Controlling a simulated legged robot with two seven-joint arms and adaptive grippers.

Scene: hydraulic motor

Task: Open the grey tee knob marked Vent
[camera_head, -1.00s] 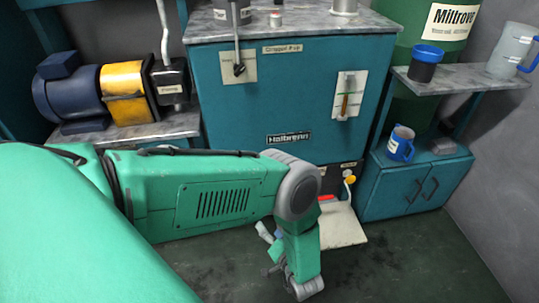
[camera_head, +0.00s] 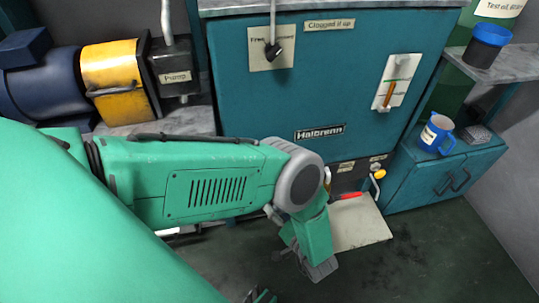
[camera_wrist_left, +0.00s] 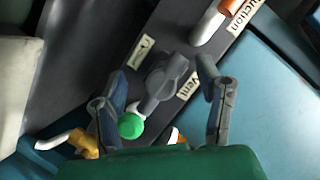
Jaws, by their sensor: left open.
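The grey tee knob (camera_wrist_left: 165,78) shows in the left wrist view on a dark panel, beside a label marked Vent (camera_wrist_left: 187,86). My left gripper (camera_wrist_left: 160,70) is open, with one finger on each side of the knob in the picture. I cannot tell whether either finger touches it. In the head view my left forearm hides the knob, and the left fingers do not show clearly. My right gripper is not clearly in view.
A green round knob (camera_wrist_left: 131,125) sits close to the left finger. A suction label (camera_wrist_left: 245,14) and white-and-orange pipe (camera_wrist_left: 215,20) are above. In the head view a yellow knob (camera_head: 379,174) and a pale floor plate (camera_head: 362,228) are right of my arm.

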